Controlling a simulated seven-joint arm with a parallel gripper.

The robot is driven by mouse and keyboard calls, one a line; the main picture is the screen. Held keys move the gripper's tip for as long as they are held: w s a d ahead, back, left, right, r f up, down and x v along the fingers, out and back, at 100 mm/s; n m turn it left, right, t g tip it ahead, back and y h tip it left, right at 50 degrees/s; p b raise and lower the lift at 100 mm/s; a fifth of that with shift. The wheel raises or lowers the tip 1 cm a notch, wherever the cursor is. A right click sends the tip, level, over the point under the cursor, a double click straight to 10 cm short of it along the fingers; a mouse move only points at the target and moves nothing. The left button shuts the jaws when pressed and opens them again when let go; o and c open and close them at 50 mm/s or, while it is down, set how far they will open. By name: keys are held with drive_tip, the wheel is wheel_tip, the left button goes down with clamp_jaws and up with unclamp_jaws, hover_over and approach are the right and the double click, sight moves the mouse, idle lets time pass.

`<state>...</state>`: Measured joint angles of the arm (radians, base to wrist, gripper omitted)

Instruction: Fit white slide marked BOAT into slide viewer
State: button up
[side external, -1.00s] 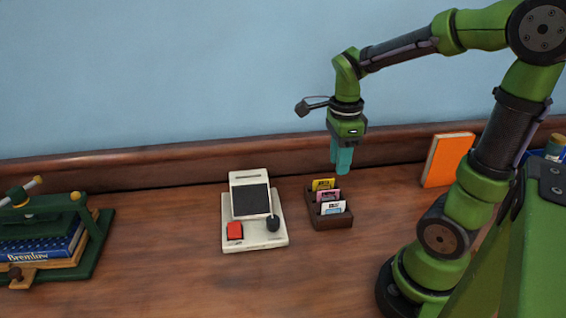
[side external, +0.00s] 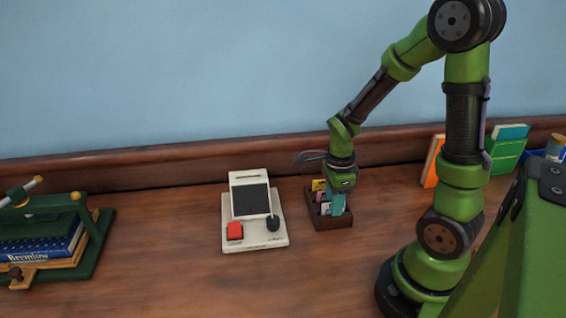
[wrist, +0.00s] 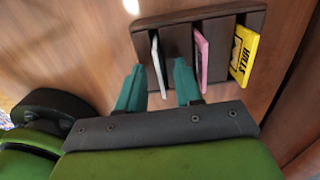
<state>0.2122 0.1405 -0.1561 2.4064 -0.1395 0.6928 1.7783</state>
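The white slide (side external: 326,208) stands in the front slot of a dark wood slide holder (side external: 331,223). In the wrist view the white slide (wrist: 158,62) is edge-on, so its marking cannot be read. My gripper (side external: 337,203) is down at the holder. Its teal fingers (wrist: 159,85) are open, one on each side of the white slide, with visible gaps. A pink slide (wrist: 202,58) and a yellow slide (wrist: 243,55) stand in the other slots. The slide viewer (side external: 254,234) is cream, with a dark screen, red button, black knob and a slot on top.
The viewer stands left of the holder, with bare wood between. A green press-like stand (side external: 95,245) with books is at the far left. An orange book (side external: 433,160) and a green book (side external: 505,153) stand at the right by the back ledge.

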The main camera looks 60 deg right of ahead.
clamp_jaws()
drive_tip(key=shift+r, duration=0.15)
